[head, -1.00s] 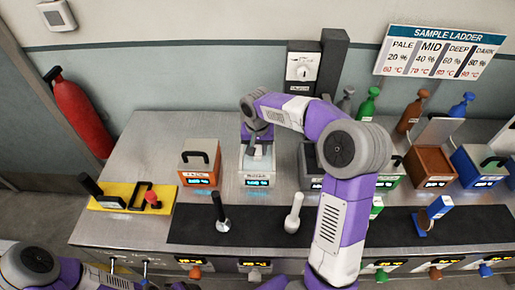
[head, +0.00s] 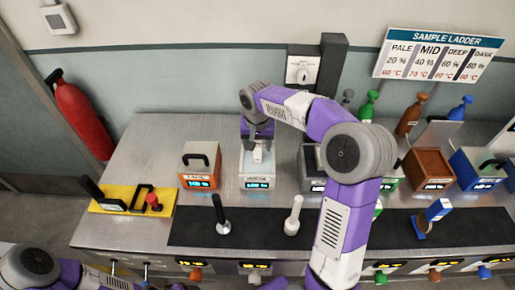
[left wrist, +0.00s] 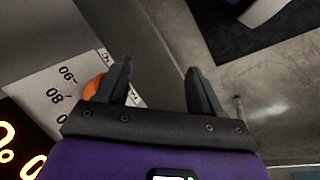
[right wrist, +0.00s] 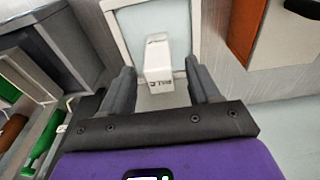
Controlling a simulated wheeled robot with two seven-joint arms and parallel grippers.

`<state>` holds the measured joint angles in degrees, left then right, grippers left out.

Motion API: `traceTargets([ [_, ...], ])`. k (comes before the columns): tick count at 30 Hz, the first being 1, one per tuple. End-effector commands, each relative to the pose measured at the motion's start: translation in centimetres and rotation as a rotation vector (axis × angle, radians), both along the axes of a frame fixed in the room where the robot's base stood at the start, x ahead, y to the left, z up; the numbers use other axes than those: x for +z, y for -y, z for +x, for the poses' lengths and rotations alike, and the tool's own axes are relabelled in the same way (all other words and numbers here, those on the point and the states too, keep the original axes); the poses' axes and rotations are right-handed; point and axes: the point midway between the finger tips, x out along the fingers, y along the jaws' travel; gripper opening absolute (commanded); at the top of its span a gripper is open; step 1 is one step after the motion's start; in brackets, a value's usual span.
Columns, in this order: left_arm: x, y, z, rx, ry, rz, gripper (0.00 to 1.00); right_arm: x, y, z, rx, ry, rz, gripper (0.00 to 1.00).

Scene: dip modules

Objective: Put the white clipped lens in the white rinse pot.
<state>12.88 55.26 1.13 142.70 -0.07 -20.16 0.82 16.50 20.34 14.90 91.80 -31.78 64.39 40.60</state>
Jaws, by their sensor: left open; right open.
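The white clipped lens, seen as a white block-shaped clip (right wrist: 158,62) with dark lettering, stands in the white rinse pot (right wrist: 197,22). Its lower part and the lens itself are hidden. In the head view the clip (head: 258,154) shows over the white pot (head: 257,183), which has a lit display on its front. My right gripper (right wrist: 160,82) is open, with one finger on each side of the clip and gaps visible; it also shows above the pot in the head view (head: 258,135). My left gripper (left wrist: 160,80) is open and empty, low by the bench front.
An orange pot (head: 199,180) stands left of the white one, a dark pot (head: 312,183) right. A yellow tray (head: 108,206) lies left.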

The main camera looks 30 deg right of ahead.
Motion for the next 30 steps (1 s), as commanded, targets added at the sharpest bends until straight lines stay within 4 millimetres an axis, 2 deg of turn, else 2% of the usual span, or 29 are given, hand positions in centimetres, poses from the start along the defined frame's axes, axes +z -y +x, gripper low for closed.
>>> traceTargets([
  [1,0.5,0.0,0.0,0.000,0.000,0.000,0.67,1.6,-0.1,-0.1,-0.001,0.005,0.000,0.61],
  [6,1.3,0.0,0.0,0.000,0.000,0.000,0.67,5.1,-0.4,-0.4,0.000,0.003,0.001,0.61],
  [12,1.7,0.0,0.0,0.000,0.000,0.000,0.67,7.5,-0.5,-0.7,-0.001,0.001,0.000,0.61],
  [30,1.8,0.0,0.0,0.000,0.000,0.000,0.67,7.9,-0.5,-0.8,0.000,-0.001,0.001,0.61],
])
